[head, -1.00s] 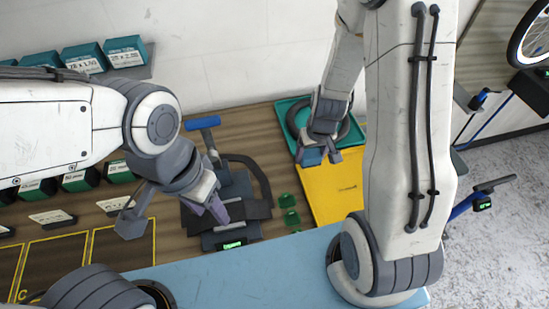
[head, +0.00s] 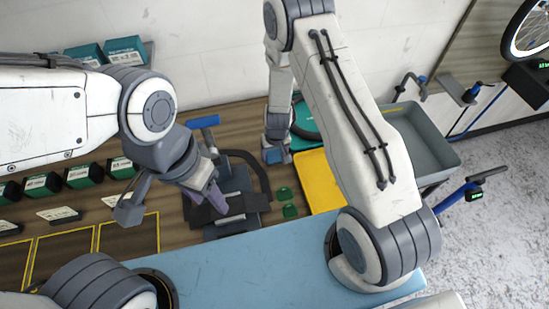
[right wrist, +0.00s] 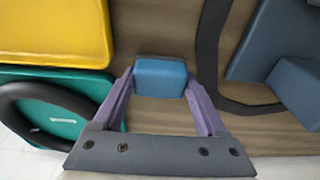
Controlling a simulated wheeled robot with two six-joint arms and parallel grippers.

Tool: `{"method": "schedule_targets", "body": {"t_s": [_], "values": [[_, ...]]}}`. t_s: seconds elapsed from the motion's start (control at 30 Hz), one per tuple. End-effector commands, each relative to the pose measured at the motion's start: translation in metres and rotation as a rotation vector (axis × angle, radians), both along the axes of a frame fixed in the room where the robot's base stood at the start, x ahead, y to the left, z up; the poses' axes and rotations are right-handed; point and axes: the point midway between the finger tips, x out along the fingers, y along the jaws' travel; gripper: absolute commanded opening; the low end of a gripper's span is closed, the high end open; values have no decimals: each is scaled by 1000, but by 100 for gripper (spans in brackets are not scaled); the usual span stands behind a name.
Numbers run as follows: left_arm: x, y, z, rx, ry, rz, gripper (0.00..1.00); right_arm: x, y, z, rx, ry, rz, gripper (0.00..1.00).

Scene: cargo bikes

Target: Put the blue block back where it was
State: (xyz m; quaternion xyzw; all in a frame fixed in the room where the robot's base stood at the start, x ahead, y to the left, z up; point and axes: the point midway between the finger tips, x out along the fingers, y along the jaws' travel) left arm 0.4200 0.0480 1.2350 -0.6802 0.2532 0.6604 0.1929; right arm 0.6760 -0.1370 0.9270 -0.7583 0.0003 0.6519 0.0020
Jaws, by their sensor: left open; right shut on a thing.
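The blue block (head: 274,156) is between the fingers of my right gripper (head: 277,150), which is shut on it. In the right wrist view the blue block (right wrist: 160,77) sits between the two purple fingers, with bare wooden bench behind it. It is over the strip between the yellow panel (head: 318,180) and the dark fixture (head: 240,182). I cannot tell whether the block touches the bench. My left gripper (head: 213,196) is open over the left part of the dark fixture, its purple fingers pointing down.
A teal tray (right wrist: 62,84) holding a black ring lies beside the yellow panel. Green pieces (head: 287,203) lie on the bench near the fixture. A blue-handled tool (head: 203,122) stands behind the fixture. Green boxes (head: 80,177) line the left; a grey bin (head: 425,140) is right.

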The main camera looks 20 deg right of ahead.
Motion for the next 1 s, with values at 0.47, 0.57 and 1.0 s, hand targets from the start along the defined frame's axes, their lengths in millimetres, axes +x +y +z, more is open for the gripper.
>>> {"method": "schedule_targets", "body": {"t_s": [0.47,0.57,1.0], "values": [[0,0,-13,0,0,2,50,0,0,-14,0,0,0,30],[0,0,-11,0,0,2,50,0,0,-12,0,0,0,100],[0,0,9,0,0,0,50,-3,0,17,0,-2,-1,100]]}}
